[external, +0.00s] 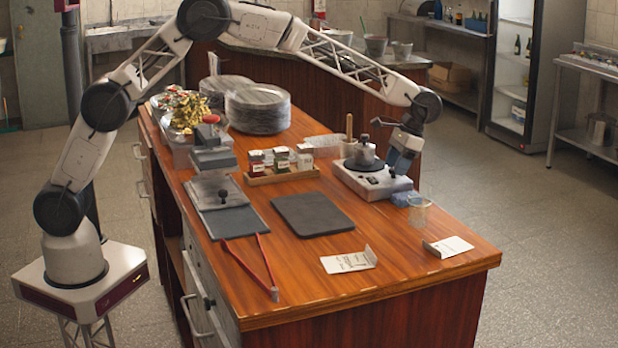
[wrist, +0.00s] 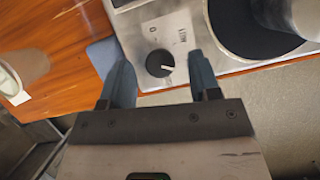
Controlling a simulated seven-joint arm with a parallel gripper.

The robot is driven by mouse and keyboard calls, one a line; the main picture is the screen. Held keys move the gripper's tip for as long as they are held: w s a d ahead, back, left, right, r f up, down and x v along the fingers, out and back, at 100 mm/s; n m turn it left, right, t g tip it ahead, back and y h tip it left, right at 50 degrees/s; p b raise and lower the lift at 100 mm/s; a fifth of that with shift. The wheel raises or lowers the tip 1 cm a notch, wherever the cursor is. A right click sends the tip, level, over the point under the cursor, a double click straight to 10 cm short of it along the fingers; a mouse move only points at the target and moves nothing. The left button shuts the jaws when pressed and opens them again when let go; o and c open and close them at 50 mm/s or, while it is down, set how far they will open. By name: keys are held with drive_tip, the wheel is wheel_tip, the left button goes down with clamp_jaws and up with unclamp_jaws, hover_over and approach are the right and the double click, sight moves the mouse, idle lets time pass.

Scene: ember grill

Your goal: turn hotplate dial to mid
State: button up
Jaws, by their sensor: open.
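The hotplate (external: 352,178) is a pale box near the right edge of the wooden counter, with a dark round plate and a small pot (external: 365,157) on top. Its dial (wrist: 160,64) is a black knob with a white pointer line, set on a light panel with small printed marks. My gripper (external: 398,172) hangs over the front right part of the hotplate. In the wrist view my gripper (wrist: 158,75) is open, with one blue-grey finger on each side of the dial. I cannot tell whether either finger touches it. In the external view the gripper partly covers the panel.
A glass beaker (external: 419,212) and a blue item (external: 404,198) stand just in front of the hotplate. A rack of small jars (external: 281,165), a dark mat (external: 312,214) and red tongs (external: 250,265) lie to the left. The counter's right edge is close.

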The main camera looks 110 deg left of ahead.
drive_tip(key=v, duration=0.7)
drive_tip(key=shift+r, duration=0.25)
drive_tip(key=shift+w+a, duration=0.1)
drive_tip(key=shift+a, duration=0.05)
drive_tip(key=s+d+r+m, duration=0.1)
drive_tip(key=s+d+r, duration=0.25)
drive_tip(key=d, duration=0.25)
drive_tip(key=s+d+r+t+y, duration=0.1)
drive_tip(key=s+d+r, duration=0.25)
drive_tip(key=d, duration=0.25)
drive_tip(key=s+d+r+m, duration=0.1)
drive_tip(key=s+d+r, duration=0.1)
drive_tip(key=d+r, duration=0.3)
drive_tip(key=s+d+r+m+t+y, duration=0.1)
drive_tip(key=s+d+r+m+t, duration=0.15)
drive_tip(key=s+d, duration=1.2)
drive_tip(key=s+d+f+m+t, duration=0.1)
drive_tip(key=s+d, duration=0.4)
drive_tip(key=s, duration=0.6)
drive_tip(key=s+d+f+m, duration=0.1)
drive_tip(key=s+d+f, duration=0.3)
drive_tip(key=s, duration=0.7)
drive_tip(key=s+d+f+m+t, duration=0.1)
drive_tip(key=s+d+f, duration=0.2)
drive_tip(key=s+d, duration=0.3)
drive_tip(key=s, duration=0.5)
drive_tip(key=shift+d+f+t, duration=0.2)
drive_tip(key=shift+d+t, duration=0.05)
drive_tip(key=shift+t, duration=0.1)
